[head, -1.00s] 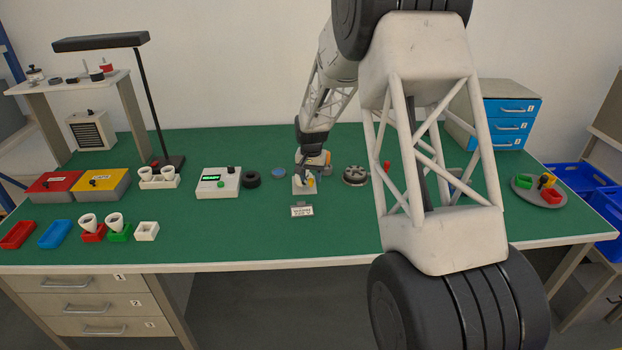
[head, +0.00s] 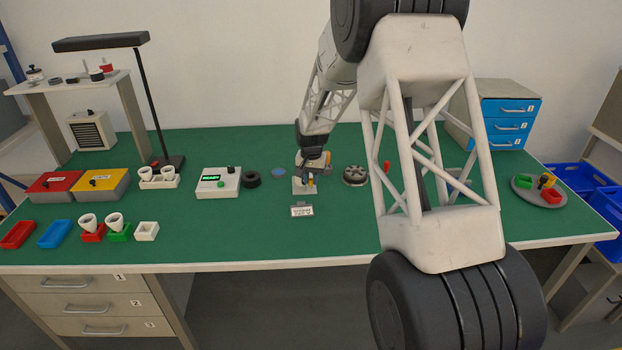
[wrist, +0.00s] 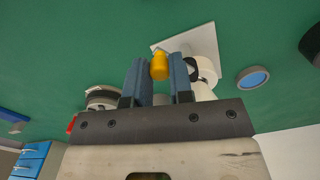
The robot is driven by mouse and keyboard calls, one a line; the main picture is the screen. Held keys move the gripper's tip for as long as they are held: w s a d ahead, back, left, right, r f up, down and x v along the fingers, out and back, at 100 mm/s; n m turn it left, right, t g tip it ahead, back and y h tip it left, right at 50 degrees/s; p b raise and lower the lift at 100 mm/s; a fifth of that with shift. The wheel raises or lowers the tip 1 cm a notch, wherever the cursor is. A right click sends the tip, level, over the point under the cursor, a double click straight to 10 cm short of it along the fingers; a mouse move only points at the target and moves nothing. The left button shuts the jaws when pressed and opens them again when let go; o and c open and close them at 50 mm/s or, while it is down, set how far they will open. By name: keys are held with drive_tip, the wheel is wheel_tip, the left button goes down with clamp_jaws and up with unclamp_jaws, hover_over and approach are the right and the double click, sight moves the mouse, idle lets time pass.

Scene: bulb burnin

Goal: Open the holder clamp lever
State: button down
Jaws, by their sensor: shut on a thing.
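The holder is a small pale square base (wrist: 202,40) with a white round part (wrist: 207,70) on it, in the upper middle of the wrist view. In the head view its base (head: 299,191) stands on the green bench near the middle. The clamp lever has a yellow tip (wrist: 159,66). My gripper (wrist: 159,60) has its two blue-grey fingers on either side of this tip and is shut on it. In the head view my gripper (head: 312,178) is down at the holder and hides much of it. The lever's lower part and angle are hard to make out.
A label sign (head: 301,210) stands just in front of the holder. A dark round wheel-like part (head: 355,175) is to the right. A blue disc (head: 278,173), a black ring (head: 251,179) and a white box with a green display (head: 216,182) are to the left.

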drive_tip(key=shift+w+d+n, duration=0.15)
drive_tip(key=shift+d+n, duration=0.05)
drive_tip(key=shift+n, duration=0.45)
drive_tip(key=shift+w+d+n, duration=0.15)
drive_tip(key=shift+d+n, duration=0.05)
drive_tip(key=shift+n, duration=0.45)
drive_tip(key=n, duration=0.1)
drive_tip(key=w+n, duration=0.1)
drive_tip(key=n, duration=0.1)
drive_tip(key=shift+d, duration=0.35)
drive_tip(key=n, duration=0.2)
drive_tip(key=w+n, duration=0.1)
drive_tip(key=shift+w+d+n, duration=0.1)
drive_tip(key=shift+d+n, duration=0.15)
drive_tip(key=shift+n, duration=0.15)
drive_tip(key=shift+w+n, duration=0.25)
drive_tip(key=shift+n, duration=0.4)
drive_tip(key=shift+w+n, duration=0.2)
drive_tip(key=shift+n, duration=0.45)
drive_tip(key=c, duration=1)
unclamp_jaws()
